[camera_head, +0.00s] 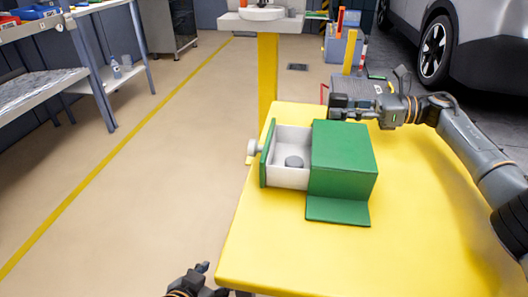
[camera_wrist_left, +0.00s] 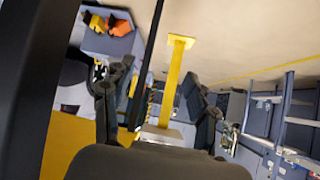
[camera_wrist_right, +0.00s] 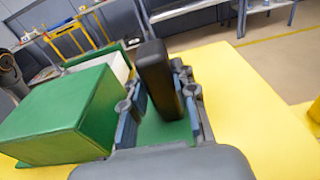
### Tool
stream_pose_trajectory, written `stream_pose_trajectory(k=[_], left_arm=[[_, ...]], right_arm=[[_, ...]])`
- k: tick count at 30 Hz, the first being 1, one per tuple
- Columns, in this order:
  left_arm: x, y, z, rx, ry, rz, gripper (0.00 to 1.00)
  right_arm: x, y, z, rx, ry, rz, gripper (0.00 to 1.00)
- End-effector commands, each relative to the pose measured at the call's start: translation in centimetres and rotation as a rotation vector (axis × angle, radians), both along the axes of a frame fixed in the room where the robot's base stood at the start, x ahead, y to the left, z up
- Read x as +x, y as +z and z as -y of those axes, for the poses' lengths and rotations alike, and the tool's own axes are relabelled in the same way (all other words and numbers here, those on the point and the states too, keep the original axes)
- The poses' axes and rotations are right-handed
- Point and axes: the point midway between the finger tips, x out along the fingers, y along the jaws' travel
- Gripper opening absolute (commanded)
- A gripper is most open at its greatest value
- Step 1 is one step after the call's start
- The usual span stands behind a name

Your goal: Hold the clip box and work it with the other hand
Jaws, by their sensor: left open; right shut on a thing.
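The clip box (camera_head: 345,155) is a green box on the yellow table, with a flat green flange along its near side. Its white drawer (camera_head: 291,138) stands pulled out to the left. The drawer has a green front and a pale round knob (camera_head: 253,148). A small grey round piece (camera_head: 294,162) lies inside the drawer. My left gripper (camera_head: 201,268) is open and empty, low at the table's near left corner, away from the box.
The yellow table (camera_head: 300,250) is bare in front of the box and to its right. A white sink (camera_head: 262,18) stands beyond the table. Shelving (camera_head: 90,75) is at the left and a car (camera_head: 455,40) at the right. The floor left of the table is clear.

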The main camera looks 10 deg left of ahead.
Motion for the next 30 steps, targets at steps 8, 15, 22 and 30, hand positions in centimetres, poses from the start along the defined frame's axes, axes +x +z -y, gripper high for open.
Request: stream_pose_trajectory(k=[8, 15, 22, 30], left_arm=[[0.4, 0.2, 0.0, 0.012, -0.008, 0.022, 0.56], [7.1, 3.7, -2.0, 0.220, -0.075, 0.316, 0.56], [14.8, 11.4, -3.4, 0.603, -0.195, 0.782, 0.56], [18.8, 20.2, -2.7, 1.096, -0.341, 1.300, 0.56]], right_arm=[[0.0, 0.0, 0.0, -0.001, -0.001, 0.000, 0.03], [0.0, 0.0, 0.0, 0.000, -0.001, 0.000, 0.03], [0.0, 0.0, 0.0, 0.000, -0.001, 0.000, 0.03], [0.0, 0.0, 0.0, 0.000, -0.001, 0.000, 0.03]])
